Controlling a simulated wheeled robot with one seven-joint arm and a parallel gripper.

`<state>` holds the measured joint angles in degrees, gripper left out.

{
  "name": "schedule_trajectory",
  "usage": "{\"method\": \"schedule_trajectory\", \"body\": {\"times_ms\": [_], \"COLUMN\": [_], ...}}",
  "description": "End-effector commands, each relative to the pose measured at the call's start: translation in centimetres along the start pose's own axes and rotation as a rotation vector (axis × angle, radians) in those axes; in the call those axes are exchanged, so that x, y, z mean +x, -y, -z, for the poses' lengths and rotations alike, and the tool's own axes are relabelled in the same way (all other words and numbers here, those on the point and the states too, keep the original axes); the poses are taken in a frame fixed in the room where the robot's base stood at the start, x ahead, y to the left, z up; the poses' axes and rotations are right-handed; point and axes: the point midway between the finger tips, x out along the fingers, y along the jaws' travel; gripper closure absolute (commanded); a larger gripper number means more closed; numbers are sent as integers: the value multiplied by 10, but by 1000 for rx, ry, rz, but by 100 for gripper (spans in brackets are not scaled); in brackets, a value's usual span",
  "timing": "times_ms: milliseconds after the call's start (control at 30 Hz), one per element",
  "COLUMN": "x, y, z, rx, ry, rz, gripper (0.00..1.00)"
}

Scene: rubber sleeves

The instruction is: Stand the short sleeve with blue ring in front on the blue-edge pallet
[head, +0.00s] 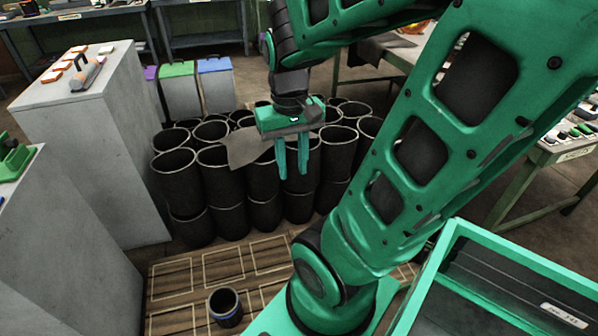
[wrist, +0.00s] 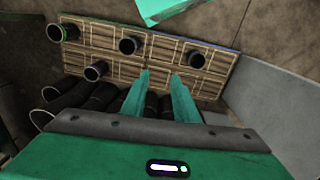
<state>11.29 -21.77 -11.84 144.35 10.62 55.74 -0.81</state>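A short dark sleeve with a blue ring (head: 225,308) stands upright on a slatted wooden pallet (head: 175,275) with pale outlined cells, low in the head view. The wrist view shows several short dark sleeves on pallet boards (wrist: 160,75), among them a right one (wrist: 197,61), a middle one (wrist: 130,46) and a left one (wrist: 63,32); their ring colours are hard to tell. The far edge looks green at left and bluish at right. My gripper (head: 292,172) points down, fingers apart and empty, in front of the stacked black sleeves (head: 228,185), high above the pallet.
A grey cloth (head: 248,146) lies over the stacks. A grey cabinet (head: 95,140) stands at left, with green and blue-lidded bins (head: 215,85) behind. A teal-rimmed bin (head: 430,275) is at lower right. My arm hides part of the pallet.

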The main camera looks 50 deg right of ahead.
Motion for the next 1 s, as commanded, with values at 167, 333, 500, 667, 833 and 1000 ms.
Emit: {"method": "schedule_trajectory", "body": {"times_ms": [167, 333, 500, 667, 833, 1000], "x": [-7, -8, -8, -8, -8, -3], "y": [-7, -8, -8, -8, -8, -2], "z": [-33, -45, -46, -45, -45, -34], "rx": [21, 26, 26, 26, 26, 25], "ry": [9, 16, 17, 17, 17, 30], "rz": [29, 38, 39, 38, 38, 30], "gripper": [73, 73, 73, 73, 73, 73]}}
